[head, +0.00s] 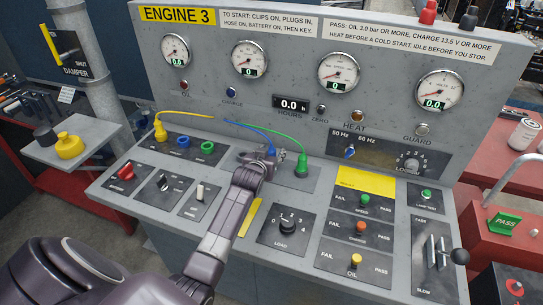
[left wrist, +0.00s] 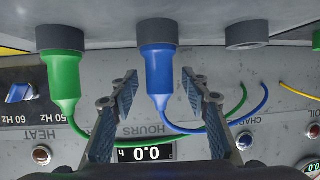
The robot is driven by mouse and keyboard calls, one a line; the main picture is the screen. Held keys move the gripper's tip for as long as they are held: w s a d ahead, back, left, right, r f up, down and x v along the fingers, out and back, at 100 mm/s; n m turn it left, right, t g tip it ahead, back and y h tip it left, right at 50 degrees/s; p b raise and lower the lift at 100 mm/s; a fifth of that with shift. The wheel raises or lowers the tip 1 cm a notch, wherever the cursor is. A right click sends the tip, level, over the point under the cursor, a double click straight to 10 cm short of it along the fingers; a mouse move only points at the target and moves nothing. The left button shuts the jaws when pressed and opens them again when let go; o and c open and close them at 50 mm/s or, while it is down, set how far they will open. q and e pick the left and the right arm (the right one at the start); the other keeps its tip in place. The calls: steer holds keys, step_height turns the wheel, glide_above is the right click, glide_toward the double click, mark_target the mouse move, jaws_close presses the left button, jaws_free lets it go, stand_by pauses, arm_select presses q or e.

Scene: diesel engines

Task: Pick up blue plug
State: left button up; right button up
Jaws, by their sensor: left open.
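The blue plug (left wrist: 158,75) stands in a grey socket, with its blue cable trailing off, in the left wrist view. My left gripper (left wrist: 160,92) is open, with one finger on each side of the plug and a visible gap to each. In the head view my left gripper (head: 262,160) is over the grey plate at the panel's middle and hides most of the blue plug. The green plug (left wrist: 63,80) sits in the neighbouring socket; it also shows in the head view (head: 302,166). My right gripper is not in view.
An empty grey socket (left wrist: 248,38) is on the blue plug's other side. The yellow plug (head: 160,131) stands in the left panel beside a blue-ringed socket (head: 183,142) and a green-ringed socket (head: 207,148). The gauge panel (head: 290,60) rises behind. Knobs and switches cover the desk.

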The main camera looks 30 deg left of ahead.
arm_select(q)
jaws_close()
stand_by(0.3)
